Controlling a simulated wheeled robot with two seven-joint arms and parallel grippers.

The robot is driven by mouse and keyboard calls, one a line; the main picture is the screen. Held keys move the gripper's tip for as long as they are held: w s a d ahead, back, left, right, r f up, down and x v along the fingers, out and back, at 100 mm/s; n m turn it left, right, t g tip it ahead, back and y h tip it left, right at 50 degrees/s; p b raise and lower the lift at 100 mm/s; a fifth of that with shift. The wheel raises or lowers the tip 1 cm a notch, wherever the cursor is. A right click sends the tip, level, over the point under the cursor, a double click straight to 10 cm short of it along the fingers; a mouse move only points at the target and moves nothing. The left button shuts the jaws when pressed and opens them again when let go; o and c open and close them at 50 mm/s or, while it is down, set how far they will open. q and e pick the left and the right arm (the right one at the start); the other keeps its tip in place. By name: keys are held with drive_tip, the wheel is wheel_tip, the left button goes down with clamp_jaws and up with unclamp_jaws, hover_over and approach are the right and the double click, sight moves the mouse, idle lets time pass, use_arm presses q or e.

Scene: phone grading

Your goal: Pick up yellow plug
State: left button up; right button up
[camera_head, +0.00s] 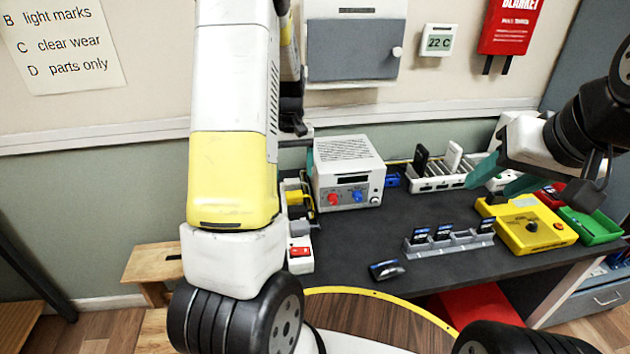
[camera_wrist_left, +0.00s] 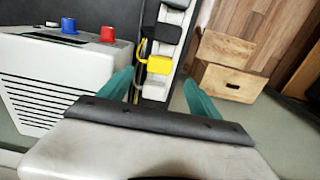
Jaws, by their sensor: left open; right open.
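The yellow plug (camera_head: 296,197) sits in a power strip (camera_head: 301,265) at the left edge of the dark worktop, partly hidden by my left arm in the head view. In the left wrist view the yellow plug (camera_wrist_left: 158,65) lies ahead of my left gripper (camera_wrist_left: 158,88), roughly centred between its teal fingers. The fingers are open and empty, and contact with the plug cannot be seen. In the head view the left gripper is mostly hidden behind my arm. My right gripper (camera_head: 503,178) is open and empty above the right side of the worktop.
A white device with red and blue knobs (camera_head: 347,174) stands close beside the strip. A dark plug (camera_wrist_left: 164,33) neighbours the yellow one. A wooden stool (camera_head: 155,262) is at left.

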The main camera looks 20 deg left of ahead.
sight(294, 193)
use_arm(q)
wheel_tip(294, 193, down, 8)
drive_tip(key=shift+w+r, duration=0.1)
drive_tip(key=shift+w, duration=0.05)
idle(0.3)
drive_tip(key=shift+c, duration=0.2)
clamp_jaws()
wheel_tip(294, 193, up, 10)
idle(0.5)
